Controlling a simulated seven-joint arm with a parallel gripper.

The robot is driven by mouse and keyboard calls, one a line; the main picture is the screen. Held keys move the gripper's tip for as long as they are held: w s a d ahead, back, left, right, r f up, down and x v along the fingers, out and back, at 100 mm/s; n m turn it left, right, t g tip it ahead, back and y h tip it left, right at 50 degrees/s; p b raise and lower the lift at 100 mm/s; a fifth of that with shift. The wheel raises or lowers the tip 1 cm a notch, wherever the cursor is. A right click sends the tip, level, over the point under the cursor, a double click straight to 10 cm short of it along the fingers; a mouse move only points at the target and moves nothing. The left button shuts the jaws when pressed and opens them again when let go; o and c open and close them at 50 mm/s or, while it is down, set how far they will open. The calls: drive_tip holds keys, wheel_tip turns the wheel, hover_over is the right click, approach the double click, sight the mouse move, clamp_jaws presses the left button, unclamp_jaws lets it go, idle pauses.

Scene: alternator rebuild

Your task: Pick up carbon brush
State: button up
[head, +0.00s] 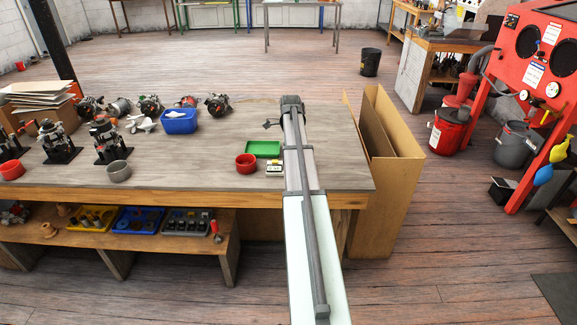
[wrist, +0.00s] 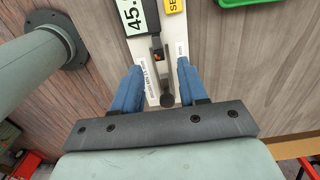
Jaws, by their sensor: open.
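In the wrist view my gripper (wrist: 160,77) is open, with its two blue fingers spread apart. Between and beyond the fingers lies a narrow white device (wrist: 135,50) with a "45." display and a yellow label. A small dark piece with an orange patch (wrist: 157,58) sits on the device, between the fingertips; it may be the carbon brush, but it is too small to be sure. A dark round knob (wrist: 167,100) lies nearer, between the fingers. No finger clearly touches any of these. In the head view the white device (head: 275,167) stands beside my arm; my fingers cannot be made out.
A green tray (head: 262,149) and a red bowl (head: 246,163) are close to the device on the bench (head: 195,175). A blue bin (head: 180,121), a grey bowl (head: 118,171) and several alternators stand further left. A tall cardboard box (head: 390,190) stands off the bench's right end.

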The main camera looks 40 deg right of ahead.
wheel_tip(320, 180, down, 4)
drive_tip(key=shift+w+a+r, duration=0.1)
drive_tip(key=shift+r, duration=0.15)
clamp_jaws()
idle(0.5)
